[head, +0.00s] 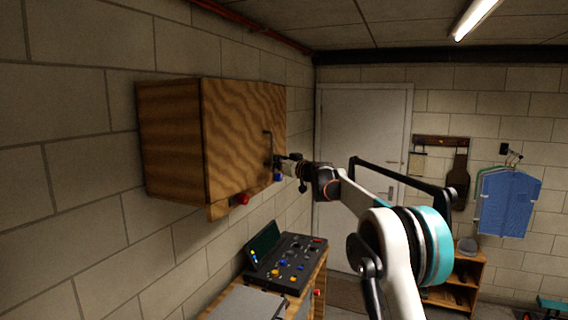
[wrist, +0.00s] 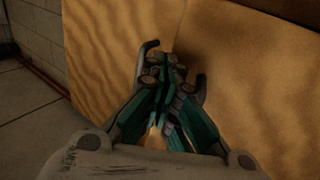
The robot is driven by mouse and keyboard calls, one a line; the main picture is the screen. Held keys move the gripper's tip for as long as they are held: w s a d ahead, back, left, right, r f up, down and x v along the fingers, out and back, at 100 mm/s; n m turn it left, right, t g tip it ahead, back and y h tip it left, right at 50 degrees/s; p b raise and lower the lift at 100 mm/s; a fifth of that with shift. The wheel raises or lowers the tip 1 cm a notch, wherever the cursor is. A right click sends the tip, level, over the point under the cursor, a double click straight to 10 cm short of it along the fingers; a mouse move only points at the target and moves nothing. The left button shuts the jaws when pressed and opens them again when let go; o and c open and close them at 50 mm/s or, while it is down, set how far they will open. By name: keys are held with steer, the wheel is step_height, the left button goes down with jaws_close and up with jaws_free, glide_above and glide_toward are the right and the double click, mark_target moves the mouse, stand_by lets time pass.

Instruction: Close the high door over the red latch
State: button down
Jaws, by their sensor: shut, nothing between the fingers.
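The high wooden cabinet (head: 172,140) hangs on the left wall. Its wood-grain front door (head: 235,140) looks flush or nearly so; I cannot tell whether a gap is left. A dark bar handle (head: 267,143) is on the front's right part. The red latch (head: 243,199) shows under the front's bottom edge, and a blue piece (head: 278,178) is further right. My gripper (head: 279,161) is shut and empty at the handle's lower end. In the wrist view its fingers (wrist: 165,75) are close to the wood front (wrist: 255,80), beside the dark handle (wrist: 148,46); contact is unclear.
Below stands a wooden bench (head: 312,285) with an open black case (head: 292,262) of small coloured parts and a grey lid or box (head: 245,303). A white door (head: 360,130) is in the back wall. Blue clothing (head: 508,200) hangs at right above a low shelf (head: 465,275).

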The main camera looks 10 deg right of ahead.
steer(key=shift+w+a, duration=1.05)
steer(key=shift+w, duration=0.15)
